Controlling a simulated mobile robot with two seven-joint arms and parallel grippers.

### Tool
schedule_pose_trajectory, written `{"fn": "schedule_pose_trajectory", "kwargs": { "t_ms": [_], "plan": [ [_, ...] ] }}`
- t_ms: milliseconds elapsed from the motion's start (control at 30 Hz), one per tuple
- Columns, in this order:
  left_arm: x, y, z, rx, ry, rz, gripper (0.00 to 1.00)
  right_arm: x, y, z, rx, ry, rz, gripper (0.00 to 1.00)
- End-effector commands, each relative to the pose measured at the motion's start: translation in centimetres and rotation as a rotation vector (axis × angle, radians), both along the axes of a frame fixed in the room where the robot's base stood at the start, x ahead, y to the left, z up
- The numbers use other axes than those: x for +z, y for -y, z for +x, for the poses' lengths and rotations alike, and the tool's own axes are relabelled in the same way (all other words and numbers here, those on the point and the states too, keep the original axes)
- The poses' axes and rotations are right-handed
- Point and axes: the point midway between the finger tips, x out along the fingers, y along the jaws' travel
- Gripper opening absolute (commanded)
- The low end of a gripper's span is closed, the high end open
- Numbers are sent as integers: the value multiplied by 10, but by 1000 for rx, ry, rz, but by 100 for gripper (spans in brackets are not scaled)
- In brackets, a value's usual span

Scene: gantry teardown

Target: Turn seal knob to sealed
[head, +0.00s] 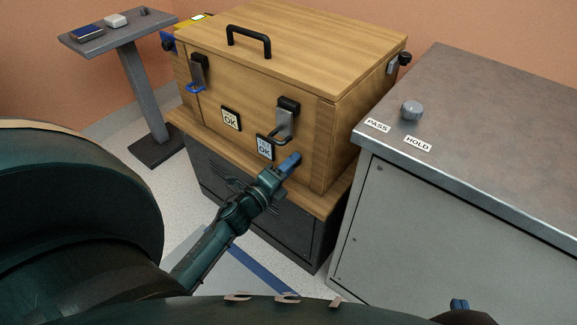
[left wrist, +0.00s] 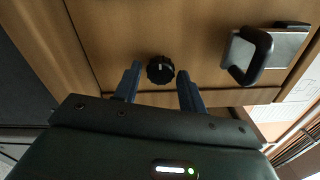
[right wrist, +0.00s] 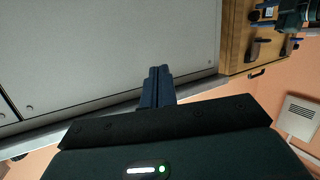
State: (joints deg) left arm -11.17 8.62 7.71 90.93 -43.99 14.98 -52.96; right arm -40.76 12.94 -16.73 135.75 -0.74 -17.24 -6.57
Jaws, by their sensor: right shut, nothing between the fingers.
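A round black knob (left wrist: 160,70) with a small light mark sits on the crate's wooden face in the left wrist view. No label is readable beside it. My left gripper (left wrist: 159,73) is open, its blue fingers on either side of the knob with a small gap showing on each side. In the head view my left gripper (head: 290,163) is low at the crate's front and hides this knob. My right gripper (right wrist: 159,72) is shut and empty, before the grey cabinet; its blue tip (head: 459,304) shows at the head view's bottom edge.
A grey cabinet (head: 490,120) stands right, carrying a grey knob (head: 411,110) and PASS and HOLD labels. A small stand (head: 132,50) is at the left.

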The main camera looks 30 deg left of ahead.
Motion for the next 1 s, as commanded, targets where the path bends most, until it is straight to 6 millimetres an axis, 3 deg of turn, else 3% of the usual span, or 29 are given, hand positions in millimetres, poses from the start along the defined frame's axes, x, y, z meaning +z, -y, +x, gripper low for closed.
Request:
{"fn": "schedule_pose_trajectory", "kwargs": {
  "t_ms": [133,467,1000],
  "plan": [
    [0,0,0,0,0,-1,52,0,0,0,0,-1,1,0],
    [0,-1,-8,0,0,-3,52,2,0,0,-2,-3,2,0],
    [0,-9,-114,1,-3,-2,52,1,2,-5,-4,-82,-4,0]
  ]
}}
